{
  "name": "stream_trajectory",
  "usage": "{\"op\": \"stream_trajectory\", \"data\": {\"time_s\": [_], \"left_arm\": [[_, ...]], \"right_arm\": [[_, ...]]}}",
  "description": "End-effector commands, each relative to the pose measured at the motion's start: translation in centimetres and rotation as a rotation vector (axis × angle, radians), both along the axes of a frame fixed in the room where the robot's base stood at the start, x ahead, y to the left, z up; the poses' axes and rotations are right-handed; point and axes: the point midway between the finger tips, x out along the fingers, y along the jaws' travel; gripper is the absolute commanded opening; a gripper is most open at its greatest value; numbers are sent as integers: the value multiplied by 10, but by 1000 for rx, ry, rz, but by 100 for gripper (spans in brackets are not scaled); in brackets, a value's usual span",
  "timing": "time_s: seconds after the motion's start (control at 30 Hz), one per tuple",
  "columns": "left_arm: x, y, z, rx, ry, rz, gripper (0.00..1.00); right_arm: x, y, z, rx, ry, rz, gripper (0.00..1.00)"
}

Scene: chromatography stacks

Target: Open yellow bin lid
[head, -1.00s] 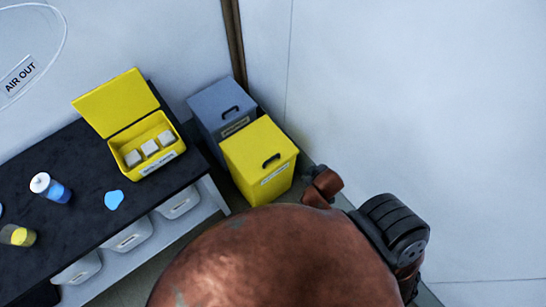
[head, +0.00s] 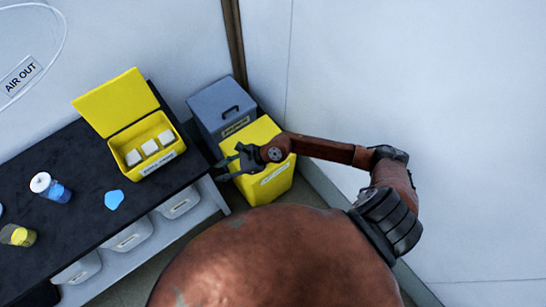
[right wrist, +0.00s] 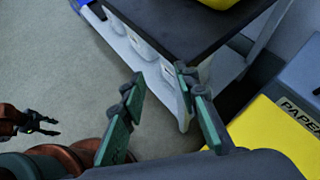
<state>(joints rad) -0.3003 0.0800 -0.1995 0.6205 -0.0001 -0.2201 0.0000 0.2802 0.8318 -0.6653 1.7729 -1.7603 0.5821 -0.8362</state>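The yellow bin (head: 266,187) stands on the floor in the corner, beside the bench end. Its lid is down, and my right forearm and wrist cover much of its top, hiding the handle. Part of the yellow top shows at the lower right of the right wrist view (right wrist: 262,135). My right gripper (head: 224,168) is above the bin's left side, by the bench corner. Its fingers (right wrist: 160,82) are apart with nothing between them. My left gripper (right wrist: 40,122) shows small at the left edge of the right wrist view, with its fingers apart and empty.
A grey bin (head: 212,105) labelled paper stands right behind the yellow one. The dark-topped bench (head: 85,190) to the left holds an open yellow box (head: 128,147), bottles and a blue piece. White walls close in behind and to the right.

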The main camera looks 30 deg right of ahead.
Motion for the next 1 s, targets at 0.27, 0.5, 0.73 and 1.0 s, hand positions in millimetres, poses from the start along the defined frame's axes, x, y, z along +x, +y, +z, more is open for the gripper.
{"op": "stream_trajectory", "data": {"time_s": [0.27, 0.5, 0.73, 1.0], "left_arm": [[0, 0, 0, 0, 0, 0, 40], [0, 0, -1, 0, 0, -1, 40], [-2, 0, -7, -1, 3, -1, 40], [-3, 0, -12, 0, 6, -1, 40]], "right_arm": [[6, -196, -108, -813, 35, 319, 29], [8, -244, -121, -963, 72, 363, 29], [14, -243, -156, -960, 75, 361, 29], [20, -243, -186, -959, 73, 362, 29]]}}
